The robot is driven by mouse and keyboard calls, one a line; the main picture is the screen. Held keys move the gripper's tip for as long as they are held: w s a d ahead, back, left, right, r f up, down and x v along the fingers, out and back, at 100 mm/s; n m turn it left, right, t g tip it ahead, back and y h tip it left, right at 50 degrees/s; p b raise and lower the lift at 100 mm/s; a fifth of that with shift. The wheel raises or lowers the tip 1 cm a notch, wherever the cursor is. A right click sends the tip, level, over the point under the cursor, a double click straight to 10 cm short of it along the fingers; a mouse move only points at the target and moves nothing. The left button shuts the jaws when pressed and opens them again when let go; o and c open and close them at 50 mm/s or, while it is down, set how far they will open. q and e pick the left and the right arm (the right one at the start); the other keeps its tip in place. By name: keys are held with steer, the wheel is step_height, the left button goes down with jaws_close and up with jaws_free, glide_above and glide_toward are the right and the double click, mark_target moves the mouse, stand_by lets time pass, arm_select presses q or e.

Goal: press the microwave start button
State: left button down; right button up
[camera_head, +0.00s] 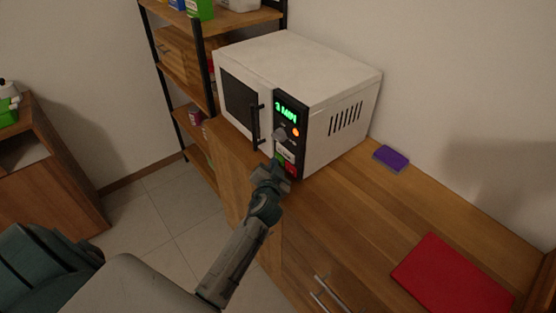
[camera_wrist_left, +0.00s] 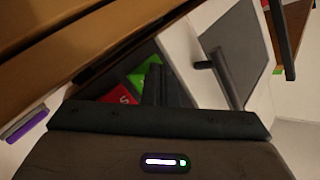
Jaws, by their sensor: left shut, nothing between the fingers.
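The white microwave (camera_head: 315,75) stands on the wooden counter, its door with a dark window and black handle (camera_head: 256,126) on the left of its front. Its black control panel has a green lit display (camera_head: 286,111) reading what looks like "3 MIN", an orange light and a knob. Low on the panel are a green button, partly hidden in the head view, and a red button (camera_head: 291,169). My left gripper (camera_head: 278,166) is shut and empty, right at these buttons. In the left wrist view the green button (camera_wrist_left: 144,73) and red button (camera_wrist_left: 120,97) show just beyond the fingers (camera_wrist_left: 155,84). I cannot tell whether they touch.
A purple block (camera_head: 391,158) lies on the counter right of the microwave, and a red flat mat or board (camera_head: 452,277) lies nearer. A shelf rack (camera_head: 200,70) stands behind left. The counter (camera_head: 330,215) in front of the microwave's right side is clear.

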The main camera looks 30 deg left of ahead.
arm_select(q)
steer(key=shift+s, duration=0.15)
steer(key=shift+s+a, duration=0.25)
steer(key=shift+s, duration=0.35)
steer(key=s, duration=0.1)
steer(key=s+a, duration=0.1)
steer(key=s, duration=0.1)
steer(key=s+a, duration=0.1)
steer(key=shift+s, duration=0.3)
stand_by(0.7)
